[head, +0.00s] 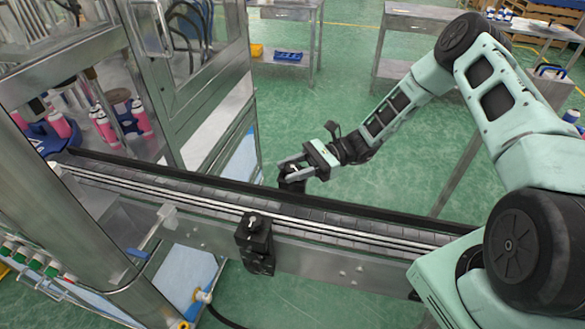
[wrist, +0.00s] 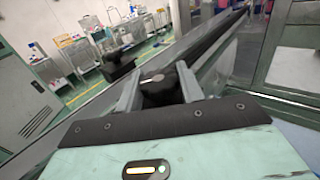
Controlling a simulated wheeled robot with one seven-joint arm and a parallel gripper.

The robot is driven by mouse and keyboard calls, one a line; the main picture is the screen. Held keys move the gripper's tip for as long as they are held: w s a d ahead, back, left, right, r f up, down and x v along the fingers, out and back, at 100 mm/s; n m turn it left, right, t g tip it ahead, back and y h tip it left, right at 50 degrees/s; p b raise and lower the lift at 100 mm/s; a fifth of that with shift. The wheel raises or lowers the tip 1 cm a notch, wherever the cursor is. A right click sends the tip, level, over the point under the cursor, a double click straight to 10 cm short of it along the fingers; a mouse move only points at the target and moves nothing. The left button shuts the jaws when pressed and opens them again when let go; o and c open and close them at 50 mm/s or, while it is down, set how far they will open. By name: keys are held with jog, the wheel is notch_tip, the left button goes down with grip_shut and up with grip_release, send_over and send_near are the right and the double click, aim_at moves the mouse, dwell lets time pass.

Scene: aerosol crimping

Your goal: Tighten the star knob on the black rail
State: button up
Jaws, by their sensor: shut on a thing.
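The black rail (head: 370,216) runs along the far side of the conveyor, and in the wrist view it stretches away to the upper right (wrist: 213,38). My gripper (head: 290,163) is at the outer side of this rail. In the wrist view its two fingers (wrist: 160,92) are closed on either side of a dark star knob (wrist: 158,88), touching it. The knob's top has a pale mark. The fingers and gripper body hide much of the knob, and I cannot tell how tight it is.
A black clamp block (head: 255,242) stands on the conveyor's near side. The conveyor belt (head: 320,222) is empty around my gripper. At left, a metal-framed machine holds several pink cans (head: 105,128). Metal tables (head: 407,22) stand at the back, with open green floor between.

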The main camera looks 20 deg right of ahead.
jog(key=shift+r+t, duration=0.1)
jog(key=shift+t, duration=0.2)
jog(key=m+t+p, duration=0.1)
jog(key=m+t, duration=0.2)
jog(key=t, duration=0.1)
jog(key=shift+r+p, duration=0.1)
jog(key=shift+p, duration=0.25)
jog(key=m+t+p, duration=0.1)
jog(key=t, duration=0.1)
jog(key=m+t+h+p, duration=0.1)
jog(key=t, duration=0.1)
jog(key=shift+r+m+h, duration=0.1)
jog(key=shift+m+h, duration=0.2)
jog(key=shift+m, duration=0.1)
jog(key=m+t+h+p, duration=0.1)
jog(key=t+p, duration=0.1)
jog(key=p, duration=0.1)
jog(key=shift+m+t, duration=0.3)
jog(key=shift+m, duration=0.1)
jog(key=shift+m+t+h+p, duration=0.5)
jog(key=shift+t+h+p, duration=0.2)
jog(key=shift+p, duration=0.3)
jog(key=shift+f, duration=0.3)
jog(key=o, duration=1)
